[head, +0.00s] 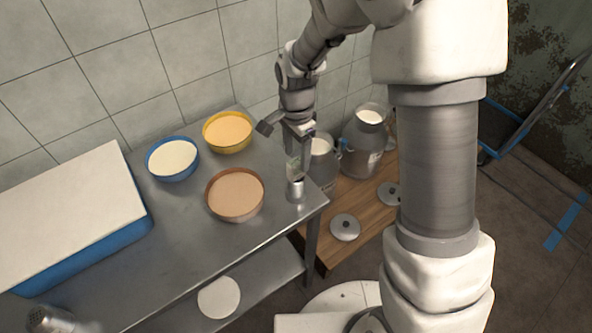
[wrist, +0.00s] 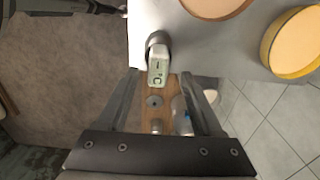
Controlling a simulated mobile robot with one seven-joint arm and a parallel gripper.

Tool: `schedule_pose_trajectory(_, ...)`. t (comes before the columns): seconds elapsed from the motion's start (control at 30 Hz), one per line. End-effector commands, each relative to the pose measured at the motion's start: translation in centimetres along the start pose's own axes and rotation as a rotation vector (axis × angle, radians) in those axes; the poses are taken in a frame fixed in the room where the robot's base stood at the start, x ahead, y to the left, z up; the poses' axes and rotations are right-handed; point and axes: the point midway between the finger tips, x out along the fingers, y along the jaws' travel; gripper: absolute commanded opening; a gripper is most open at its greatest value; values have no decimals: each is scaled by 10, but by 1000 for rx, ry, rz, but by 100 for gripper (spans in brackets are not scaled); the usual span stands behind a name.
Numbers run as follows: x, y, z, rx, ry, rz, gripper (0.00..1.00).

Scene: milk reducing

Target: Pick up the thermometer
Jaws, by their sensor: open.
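The thermometer (wrist: 158,72) is a pale device with a green-edged face and a small dark display. It stands in a small metal cup (head: 295,190) at the right corner of the steel table (head: 150,260); the cup (wrist: 157,39) also shows in the wrist view. My gripper (wrist: 161,78) is open, with one finger on each side of the thermometer in the wrist view. I cannot tell whether the fingers touch it. In the head view my gripper (head: 298,150) is right above the cup and partly hides the thermometer.
A brown bowl (head: 235,194), a blue bowl (head: 172,158) and a yellow bowl (head: 228,131) stand left of the cup. A white-topped blue box (head: 70,205) is at far left. Milk cans (head: 365,150) and lids (head: 345,227) stand on a low wooden platform at right. A tiled wall is behind.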

Motion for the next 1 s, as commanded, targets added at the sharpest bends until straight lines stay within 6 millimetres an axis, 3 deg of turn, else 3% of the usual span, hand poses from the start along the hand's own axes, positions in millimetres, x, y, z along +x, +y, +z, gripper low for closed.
schedule_pose_trajectory(0.23,34,4,4,0,-1,3,68)
schedule_pose_trajectory(0.57,40,3,4,0,0,1,66)
schedule_pose_trajectory(0.9,40,3,4,0,0,1,4)
schedule_pose_trajectory(1.0,39,3,4,0,0,1,0)
